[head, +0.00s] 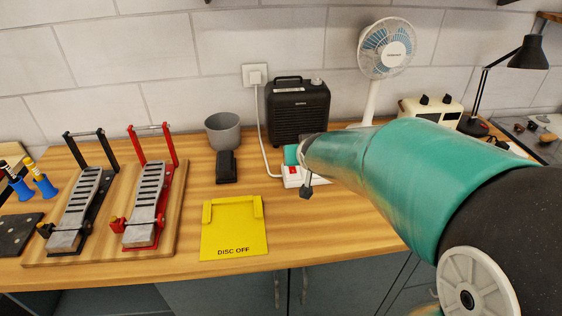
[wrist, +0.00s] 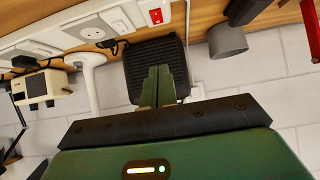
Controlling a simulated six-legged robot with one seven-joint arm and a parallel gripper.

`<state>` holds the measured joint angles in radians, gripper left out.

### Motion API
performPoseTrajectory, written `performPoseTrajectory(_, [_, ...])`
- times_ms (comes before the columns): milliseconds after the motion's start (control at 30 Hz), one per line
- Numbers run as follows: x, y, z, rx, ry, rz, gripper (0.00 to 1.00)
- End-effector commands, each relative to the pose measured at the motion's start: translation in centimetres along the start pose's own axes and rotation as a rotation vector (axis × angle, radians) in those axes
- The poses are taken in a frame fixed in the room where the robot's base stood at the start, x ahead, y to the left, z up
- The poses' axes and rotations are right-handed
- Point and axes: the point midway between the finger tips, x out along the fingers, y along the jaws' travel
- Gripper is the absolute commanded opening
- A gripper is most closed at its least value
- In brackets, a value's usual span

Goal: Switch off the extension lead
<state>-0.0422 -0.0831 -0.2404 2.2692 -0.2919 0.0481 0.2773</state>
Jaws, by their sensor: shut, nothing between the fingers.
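The white extension lead (head: 290,182) lies on the wooden bench below the black amplifier, its red switch (head: 292,170) at its left end. My arm hides most of the lead in the head view. In the wrist view, which is upside down, the lead (wrist: 75,34) runs along the top, with sockets and the red switch (wrist: 155,16) showing. I cannot tell the switch's position. My gripper (wrist: 158,72) is shut and empty, its green fingers together. In the wrist picture the fingertips appear below the switch, over the amplifier; no contact with the switch shows.
The black amplifier (head: 298,112), a fan (head: 387,48) and a cream box (head: 432,108) stand at the back. Bare bench lies right of the tray.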

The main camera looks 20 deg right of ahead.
Motion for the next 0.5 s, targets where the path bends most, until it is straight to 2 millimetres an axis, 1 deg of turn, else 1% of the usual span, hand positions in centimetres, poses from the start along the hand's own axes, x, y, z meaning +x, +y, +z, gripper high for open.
performPoseTrajectory(367, [0.13, 0.38, 0.02, 0.003, 0.001, 0.003, 0.00])
performPoseTrajectory(500, [0.53, 0.37, 0.04, 0.001, 0.000, 0.006, 0.00])
